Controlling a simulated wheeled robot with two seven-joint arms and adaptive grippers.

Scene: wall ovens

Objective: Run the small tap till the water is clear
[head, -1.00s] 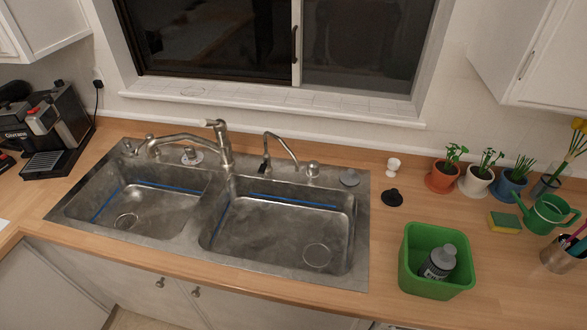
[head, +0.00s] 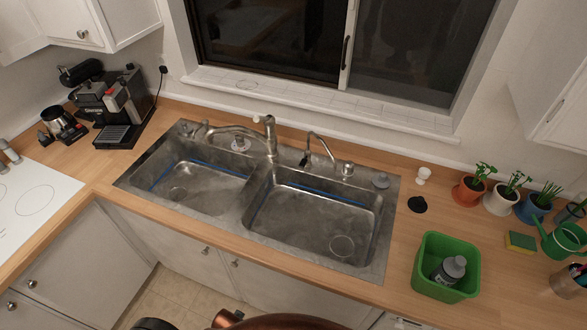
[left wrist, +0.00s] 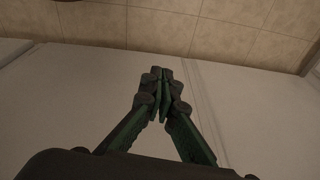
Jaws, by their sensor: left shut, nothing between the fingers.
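The small tap (head: 322,146) is a thin curved spout at the back rim of the steel double sink (head: 250,218), to the right of the large main tap (head: 269,138). No water shows at its mouth. My left gripper (left wrist: 163,76) is shut and empty in the left wrist view, in front of pale panels with floor tiles beyond. It is not near the tap. My right gripper is not in either view. At the bottom of the head view only parts of my own arm show.
A green bin (head: 445,268) holding a grey bottle (head: 449,269) stands right of the sink. Potted plants (head: 503,194), a sponge (head: 520,241) and a watering can (head: 562,240) are farther right. A coffee machine (head: 113,102) stands at the left. The counter front edge runs below the sink.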

